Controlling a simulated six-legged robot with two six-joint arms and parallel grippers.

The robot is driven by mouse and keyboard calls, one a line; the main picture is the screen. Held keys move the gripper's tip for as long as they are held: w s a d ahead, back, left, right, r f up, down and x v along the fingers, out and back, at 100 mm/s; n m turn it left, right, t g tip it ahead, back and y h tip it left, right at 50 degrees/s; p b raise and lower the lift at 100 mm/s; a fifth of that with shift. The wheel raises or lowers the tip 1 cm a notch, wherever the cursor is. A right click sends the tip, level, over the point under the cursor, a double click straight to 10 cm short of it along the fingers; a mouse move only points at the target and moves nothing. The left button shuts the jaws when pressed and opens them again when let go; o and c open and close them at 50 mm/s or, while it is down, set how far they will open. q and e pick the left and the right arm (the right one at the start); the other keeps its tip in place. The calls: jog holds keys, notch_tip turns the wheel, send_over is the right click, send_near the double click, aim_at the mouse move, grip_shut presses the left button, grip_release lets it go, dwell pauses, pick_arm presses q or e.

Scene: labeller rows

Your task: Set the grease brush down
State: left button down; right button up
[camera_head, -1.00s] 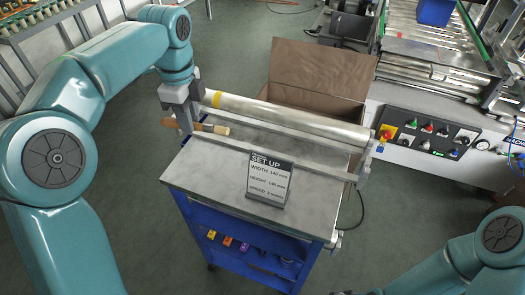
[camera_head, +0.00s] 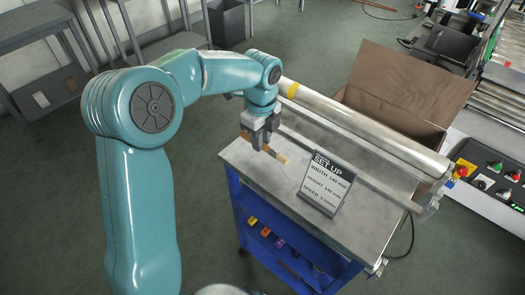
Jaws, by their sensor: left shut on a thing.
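My left gripper (camera_head: 262,143) is shut on the grease brush (camera_head: 276,155), a small brush with a wooden handle and a pale tip. The fingers cover the middle of the handle, and the pale tip points to the right and toward the front. The brush is over the left end of the grey top of the blue cart (camera_head: 258,190). I cannot tell whether it touches the top or hangs just above it. My right gripper is out of view.
A set-up sign (camera_head: 326,184) stands on the cart top, right of the brush. A long metal roller (camera_head: 360,125) on rails runs along the cart's back side. An open cardboard box (camera_head: 405,88) is behind it. Bare top lies in front of the sign.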

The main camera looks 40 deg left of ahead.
aim_at(262, 160)
pick_arm(q)
notch_tip(262, 160, down, 5)
jog(key=shift+w+f, duration=0.1)
jog(key=shift+w, duration=0.05)
jog(key=c, duration=0.9)
grip_release()
jog(key=shift+f, duration=0.1)
jog(key=shift+c, duration=0.2)
notch_tip(262, 160, up, 12)
jog(key=shift+r+p, duration=0.25)
jog(key=shift+p, duration=0.05)
